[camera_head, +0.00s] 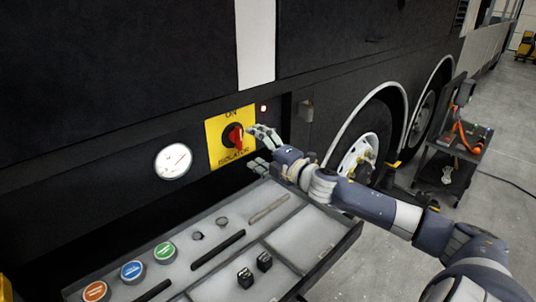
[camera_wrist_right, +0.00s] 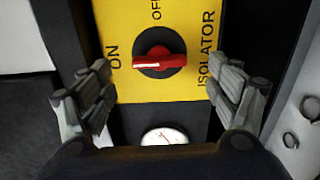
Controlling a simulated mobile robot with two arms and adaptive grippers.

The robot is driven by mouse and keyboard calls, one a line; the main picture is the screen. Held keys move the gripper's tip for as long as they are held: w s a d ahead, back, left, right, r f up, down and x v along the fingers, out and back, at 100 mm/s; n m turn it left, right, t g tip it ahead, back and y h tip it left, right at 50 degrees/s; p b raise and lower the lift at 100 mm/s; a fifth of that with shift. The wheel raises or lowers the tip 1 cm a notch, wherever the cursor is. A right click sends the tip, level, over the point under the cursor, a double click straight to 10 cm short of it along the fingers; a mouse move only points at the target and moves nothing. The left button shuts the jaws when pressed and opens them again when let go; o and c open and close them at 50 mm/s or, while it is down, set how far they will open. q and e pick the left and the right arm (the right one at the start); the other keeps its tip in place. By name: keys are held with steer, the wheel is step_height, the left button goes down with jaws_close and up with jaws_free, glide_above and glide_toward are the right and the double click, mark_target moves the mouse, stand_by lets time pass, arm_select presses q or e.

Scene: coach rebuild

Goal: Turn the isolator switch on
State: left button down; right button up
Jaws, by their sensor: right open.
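The isolator is a yellow plate (camera_head: 216,150) on the dark side of the coach, with a red rotary handle (camera_head: 236,137) on a black round base. In the right wrist view, the red handle (camera_wrist_right: 165,61) lies crosswise, its white-marked end towards the word ON at the left. OFF is at the top of that view, ISOLATOR at the right. My right gripper (camera_head: 259,149) is open just in front of the plate. In the wrist view its fingers (camera_wrist_right: 163,80) stand on either side of the handle, apart from it. My left gripper is out of view.
A white round gauge (camera_head: 173,161) is left of the plate, and a small light (camera_head: 263,108) is above its right. Below is a grey tray (camera_head: 285,243) with coloured round pieces and small black parts. A cart (camera_head: 452,150) stands at the right on open floor.

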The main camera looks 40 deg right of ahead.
steer(key=shift+s+d, duration=0.15)
steer(key=shift+s, duration=2.25)
